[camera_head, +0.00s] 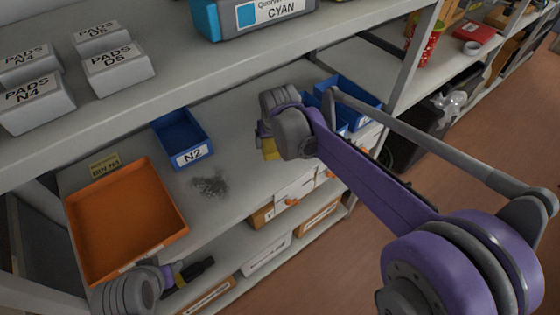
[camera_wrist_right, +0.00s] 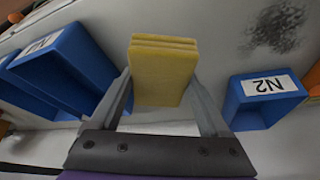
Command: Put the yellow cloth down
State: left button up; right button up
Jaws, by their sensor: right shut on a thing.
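The yellow cloth (camera_wrist_right: 163,75) is a folded, layered pad between the two fingers of my right gripper (camera_wrist_right: 160,98) in the right wrist view. In the head view, the cloth (camera_head: 270,149) shows partly behind my right wrist, over the middle shelf (camera_head: 238,184). My right gripper (camera_head: 267,140) is shut on it; whether the cloth touches the shelf cannot be told. My left gripper (camera_head: 192,273) is low at the left, by the front edge of the orange tray; its finger opening is unclear.
A dark powder smudge (camera_head: 210,185) lies on the shelf between the orange tray (camera_head: 160,243) and the cloth. A blue N2 bin (camera_head: 182,135) stands behind it. More blue bins (camera_head: 352,98) are right of my gripper. A cyan cartridge box (camera_head: 262,17) and pad boxes (camera_head: 118,70) sit above.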

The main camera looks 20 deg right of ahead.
aim_at(272, 164)
notch_tip(272, 164, down, 8)
jog(key=shift+f, duration=0.25)
jog(key=shift+f, duration=0.1)
jog(key=shift+f+b, duration=0.2)
jog(key=shift+b, duration=0.15)
jog(key=o, duration=1.1)
jog(key=shift+s, duration=0.1)
jog(key=shift+o, duration=0.3)
